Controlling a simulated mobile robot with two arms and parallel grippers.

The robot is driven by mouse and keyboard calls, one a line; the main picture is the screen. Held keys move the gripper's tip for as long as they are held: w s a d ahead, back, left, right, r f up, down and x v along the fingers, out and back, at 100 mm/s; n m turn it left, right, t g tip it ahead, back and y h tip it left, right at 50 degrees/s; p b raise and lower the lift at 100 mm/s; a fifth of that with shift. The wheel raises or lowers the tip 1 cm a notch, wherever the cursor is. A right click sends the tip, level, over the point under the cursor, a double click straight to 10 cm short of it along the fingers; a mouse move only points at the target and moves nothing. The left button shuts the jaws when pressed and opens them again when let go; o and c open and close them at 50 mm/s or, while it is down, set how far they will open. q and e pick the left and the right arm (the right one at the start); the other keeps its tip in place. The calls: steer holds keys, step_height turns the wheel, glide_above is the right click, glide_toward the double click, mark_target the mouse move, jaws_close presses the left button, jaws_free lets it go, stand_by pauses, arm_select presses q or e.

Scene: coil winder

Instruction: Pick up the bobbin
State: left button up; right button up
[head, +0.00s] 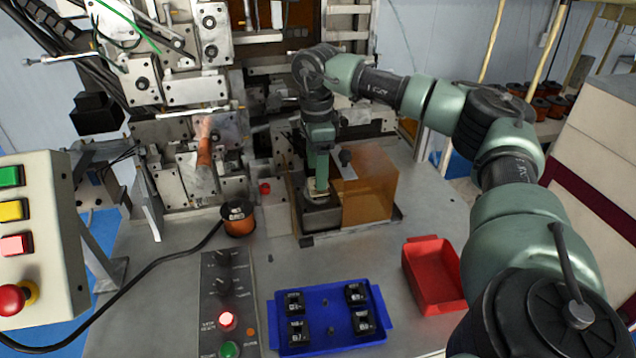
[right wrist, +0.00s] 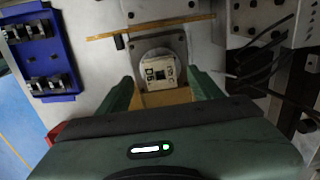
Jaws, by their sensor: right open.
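A small bobbin (right wrist: 160,73) with a cream face, dark printed marks and a dark centre shows in the right wrist view. It sits on a round grey seat of a metal fixture (head: 322,217). My right gripper (head: 318,188) points down over this fixture in the head view. In the right wrist view its two green fingers (right wrist: 160,84) are open, one on each side of the bobbin's near part; I cannot tell whether they touch it. In the head view the gripper hides most of the bobbin. My left gripper is in neither view.
An amber see-through box (head: 367,188) stands right beside the gripper. A blue tray (head: 330,343) holds several black labelled pieces, with an empty red bin (head: 433,275) to its right. A copper wire spool (head: 238,218) stands left. The winder (head: 190,120) rises behind.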

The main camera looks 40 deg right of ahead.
steer(key=shift+s+d+f, duration=0.15)
steer(key=shift+d+f, duration=0.05)
steer(key=shift+f, duration=0.9)
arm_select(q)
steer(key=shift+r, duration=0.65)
arm_select(e)
steer(key=shift+f, duration=0.45)
steer(key=c, duration=1.4)
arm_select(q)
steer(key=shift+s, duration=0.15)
arm_select(e)
steer(key=shift+r, duration=0.1)
